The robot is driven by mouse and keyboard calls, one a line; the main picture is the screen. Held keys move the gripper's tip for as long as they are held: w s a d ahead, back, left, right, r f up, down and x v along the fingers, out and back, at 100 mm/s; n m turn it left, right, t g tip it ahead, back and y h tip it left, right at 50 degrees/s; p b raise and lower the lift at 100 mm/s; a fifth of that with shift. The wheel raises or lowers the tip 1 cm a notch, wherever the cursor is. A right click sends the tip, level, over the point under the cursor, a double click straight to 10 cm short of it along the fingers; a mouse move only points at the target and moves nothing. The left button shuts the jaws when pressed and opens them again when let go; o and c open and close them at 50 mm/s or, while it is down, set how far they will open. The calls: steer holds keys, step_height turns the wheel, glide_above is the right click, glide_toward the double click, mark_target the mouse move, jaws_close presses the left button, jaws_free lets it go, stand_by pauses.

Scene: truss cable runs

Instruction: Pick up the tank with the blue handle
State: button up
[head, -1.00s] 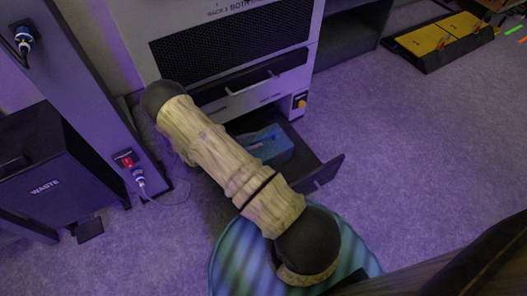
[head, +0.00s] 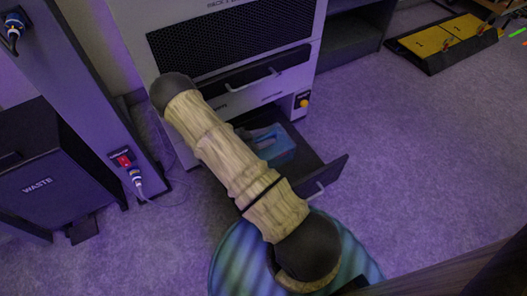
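I cannot make out a tank with a blue handle for certain. A light-blue object (head: 272,146) lies in the open dark drawer (head: 308,155) at the bottom of the grey cabinet. My sleeved beige arm hides part of the drawer and its left side, so the object's full shape cannot be told. My gripper is not in view.
The grey cabinet (head: 225,95) has a mesh front and a handle. A black WASTE bin (head: 45,185) and a grey post (head: 85,90) with a red switch (head: 123,161) stand left. A yellow-and-black platform (head: 455,42) lies far right.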

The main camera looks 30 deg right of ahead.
steer(key=shift+s+d, duration=0.1)
steer(key=shift+d, duration=0.05)
jaws_close()
stand_by(1.0)
steer(key=shift+r, duration=0.1)
